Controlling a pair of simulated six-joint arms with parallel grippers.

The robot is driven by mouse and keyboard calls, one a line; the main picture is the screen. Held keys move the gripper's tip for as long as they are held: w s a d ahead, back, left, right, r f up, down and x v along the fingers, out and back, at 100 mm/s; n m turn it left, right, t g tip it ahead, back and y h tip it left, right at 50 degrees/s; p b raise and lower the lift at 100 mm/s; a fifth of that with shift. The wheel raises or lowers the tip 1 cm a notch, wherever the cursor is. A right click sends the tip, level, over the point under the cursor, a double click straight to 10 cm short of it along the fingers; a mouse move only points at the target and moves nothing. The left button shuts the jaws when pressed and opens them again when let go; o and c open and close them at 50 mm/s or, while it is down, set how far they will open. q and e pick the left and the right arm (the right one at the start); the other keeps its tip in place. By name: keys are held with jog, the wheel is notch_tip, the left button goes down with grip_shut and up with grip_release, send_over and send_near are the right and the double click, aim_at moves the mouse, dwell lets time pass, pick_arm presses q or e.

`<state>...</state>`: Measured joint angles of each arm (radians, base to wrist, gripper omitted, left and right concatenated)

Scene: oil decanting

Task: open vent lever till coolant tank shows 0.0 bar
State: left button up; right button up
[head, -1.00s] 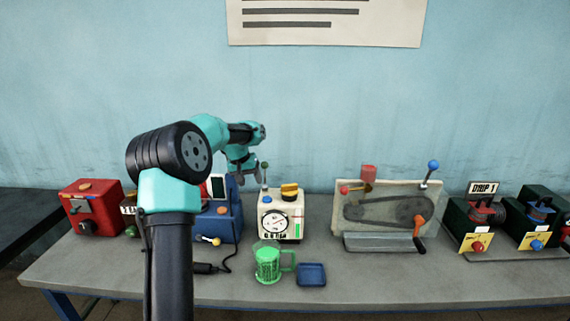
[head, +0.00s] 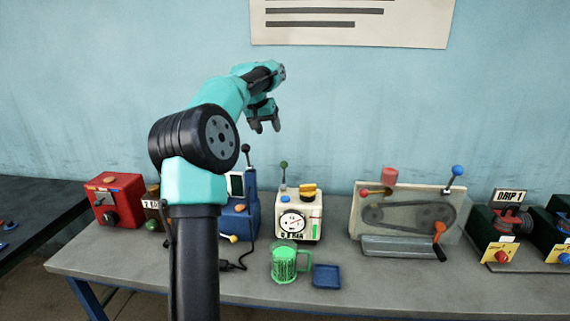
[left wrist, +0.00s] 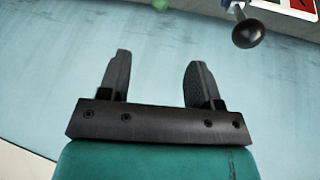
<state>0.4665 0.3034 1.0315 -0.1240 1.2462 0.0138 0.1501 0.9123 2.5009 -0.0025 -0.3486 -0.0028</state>
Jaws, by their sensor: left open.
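The white tank box (head: 311,224) stands on the bench with a round gauge (head: 292,223) and a yellow cap. A small readout under the gauge is too small to read surely. A thin lever with a green knob (head: 283,165) stands about upright at its back left. My left gripper (head: 265,127) is in the air above and left of that knob, apart from it. In the left wrist view my left gripper (left wrist: 158,78) is open and empty. A sliver of green knob (left wrist: 160,4) shows at the top edge there. My right gripper is out of view.
A black-knobbed lever (head: 246,150) rises from the blue box (head: 240,215), partly behind my arm; its knob (left wrist: 248,33) shows in the left wrist view. A green mug (head: 284,263) and blue tray (head: 326,276) stand in front. A belt-drive panel (head: 405,222) stands right.

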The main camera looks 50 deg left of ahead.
aim_at(283, 162)
pick_arm(q)
jog(key=shift+f, duration=0.1)
jog(key=x, duration=1.7)
jog(key=shift+w+f, duration=0.1)
jog(key=shift+f, duration=0.05)
jog(key=shift+c, duration=0.2)
grip_shut()
